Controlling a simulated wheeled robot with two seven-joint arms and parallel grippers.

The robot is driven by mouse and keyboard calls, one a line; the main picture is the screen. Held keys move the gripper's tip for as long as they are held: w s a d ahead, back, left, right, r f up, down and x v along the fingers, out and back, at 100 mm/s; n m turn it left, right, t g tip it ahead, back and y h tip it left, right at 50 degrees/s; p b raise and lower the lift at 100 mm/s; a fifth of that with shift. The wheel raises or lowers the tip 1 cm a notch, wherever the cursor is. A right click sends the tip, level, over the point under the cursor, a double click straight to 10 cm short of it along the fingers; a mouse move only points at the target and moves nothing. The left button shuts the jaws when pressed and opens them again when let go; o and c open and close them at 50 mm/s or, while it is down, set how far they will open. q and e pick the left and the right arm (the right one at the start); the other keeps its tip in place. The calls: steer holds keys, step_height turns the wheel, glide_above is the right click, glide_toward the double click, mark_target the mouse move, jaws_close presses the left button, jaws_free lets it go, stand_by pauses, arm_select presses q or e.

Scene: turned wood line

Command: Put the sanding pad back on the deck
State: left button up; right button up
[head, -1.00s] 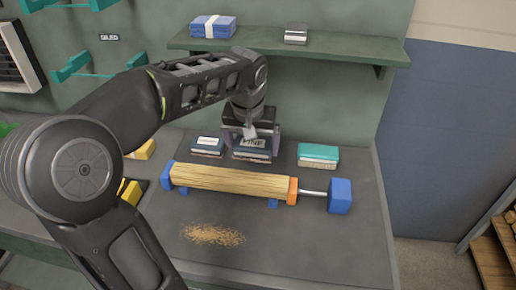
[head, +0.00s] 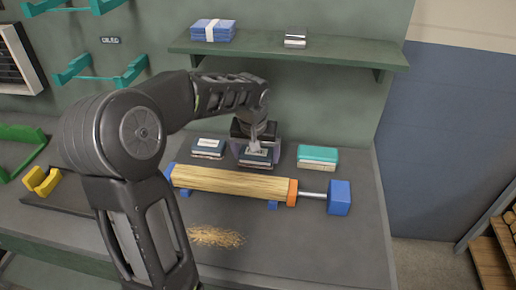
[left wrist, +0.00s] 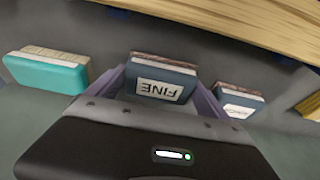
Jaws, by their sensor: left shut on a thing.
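The dark blue sanding pad marked FINE (head: 256,157) sits behind the turned wood cylinder, on or just above the grey deck (head: 310,235). It also shows in the left wrist view (left wrist: 162,80). My left gripper (head: 255,148) is shut on it from above, with one finger on each side. I cannot tell whether its underside touches the deck. A similar dark blue pad (head: 208,148) stands to its left, and a teal block (head: 318,157) to its right. My right gripper is in neither view.
The wood cylinder (head: 235,181) lies in front, with an orange collar (head: 292,192) and blue end block (head: 340,197). Sawdust (head: 216,236) lies nearer. A shelf (head: 290,50) overhangs the back. Yellow (head: 41,181) and green (head: 22,140) pieces stand at left.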

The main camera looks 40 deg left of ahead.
mark_target(256, 154)
arm_select(q)
steer(key=w, duration=0.1)
steer(key=w+a, duration=0.1)
steer(key=w+p, duration=0.1)
steer(key=shift+a+f, duration=0.25)
steer(key=shift+a, duration=0.05)
steer(key=shift+s+f, duration=0.15)
steer(key=shift+f, duration=0.2)
steer(key=shift+f, duration=0.15)
steer(key=o, duration=1.1)
steer(key=shift+c, duration=0.2)
steer(key=v, duration=1.2)
